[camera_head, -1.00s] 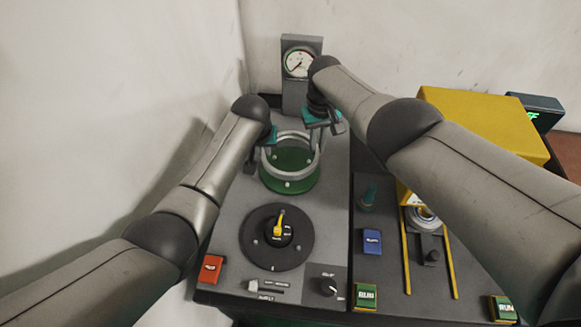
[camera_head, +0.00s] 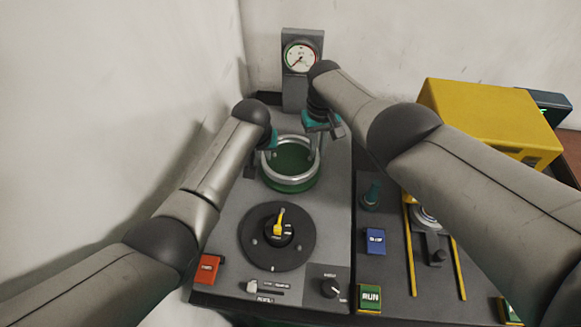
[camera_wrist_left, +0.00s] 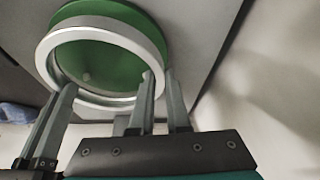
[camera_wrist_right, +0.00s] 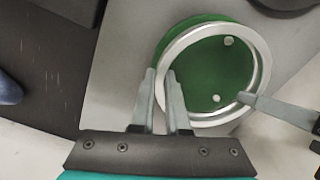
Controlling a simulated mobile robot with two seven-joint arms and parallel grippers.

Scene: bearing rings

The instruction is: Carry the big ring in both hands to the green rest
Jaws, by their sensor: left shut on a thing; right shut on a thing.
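The big silver ring (camera_head: 291,178) is level over the round green rest (camera_head: 291,187) on the grey bench. My left gripper (camera_wrist_left: 160,85) is shut on the ring's left side, with the rim (camera_wrist_left: 100,28) between its fingers. My right gripper (camera_wrist_right: 163,80) is shut on the ring's right rear side in the head view. In the right wrist view the green rest (camera_wrist_right: 195,70) fills the inside of the ring and shows past its upper left edge. Whether the ring touches the rest, I cannot tell.
A dial gauge (camera_head: 301,57) stands behind the rest. A black disc with a yellow knob (camera_head: 279,222) is in front of it. A red button (camera_head: 207,268), a blue button (camera_head: 375,241) and a yellow box (camera_head: 485,120) are nearby. A wall is at the left.

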